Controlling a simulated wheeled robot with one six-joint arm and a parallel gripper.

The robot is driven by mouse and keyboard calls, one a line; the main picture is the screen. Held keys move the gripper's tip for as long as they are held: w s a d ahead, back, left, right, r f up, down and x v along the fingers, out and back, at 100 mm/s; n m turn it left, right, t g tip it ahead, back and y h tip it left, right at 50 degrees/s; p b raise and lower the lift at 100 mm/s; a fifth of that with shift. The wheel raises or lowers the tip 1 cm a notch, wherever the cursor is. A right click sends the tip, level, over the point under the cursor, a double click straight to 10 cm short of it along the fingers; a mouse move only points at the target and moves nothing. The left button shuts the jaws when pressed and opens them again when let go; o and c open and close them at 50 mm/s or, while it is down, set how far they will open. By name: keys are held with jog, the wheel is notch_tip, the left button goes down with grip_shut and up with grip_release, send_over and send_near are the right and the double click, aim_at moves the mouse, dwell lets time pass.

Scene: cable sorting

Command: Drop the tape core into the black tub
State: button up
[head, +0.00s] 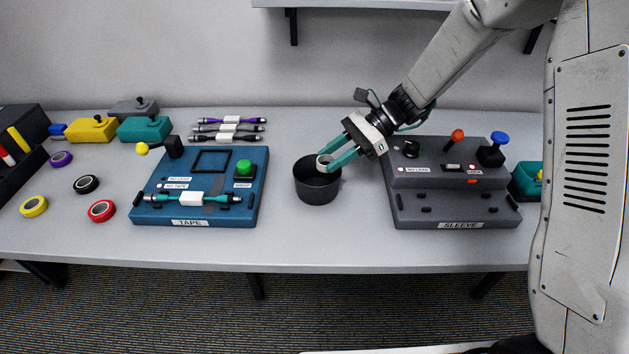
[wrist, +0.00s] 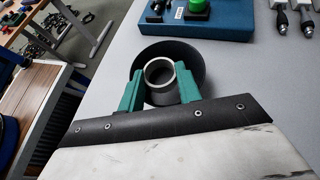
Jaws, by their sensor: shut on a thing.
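The tape core is a pale grey ring. It shows in the head view (head: 323,160) and in the wrist view (wrist: 147,74). My gripper (head: 326,163) has two teal fingers and is shut on the tape core, one finger on each side. The black tub (head: 318,190) is a round, open container on the table between the two stations. In the head view the core is at the tub's opening. In the wrist view the tub (wrist: 190,58) shows behind the core. I cannot tell exactly how high the core is over the rim.
The blue tape station (head: 259,190) stands left of the tub, holding a cable with a white label. The grey sleeve station (head: 400,213) stands close on the right, under my arm. Several tape rolls, including a red one (head: 102,210), lie at the left. The table front is clear.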

jog(key=shift+f, duration=0.4)
jog(key=o, duration=1)
jog(key=v, duration=0.7)
jog(key=shift+d+r, duration=0.2)
jog(key=shift+d, duration=0.15)
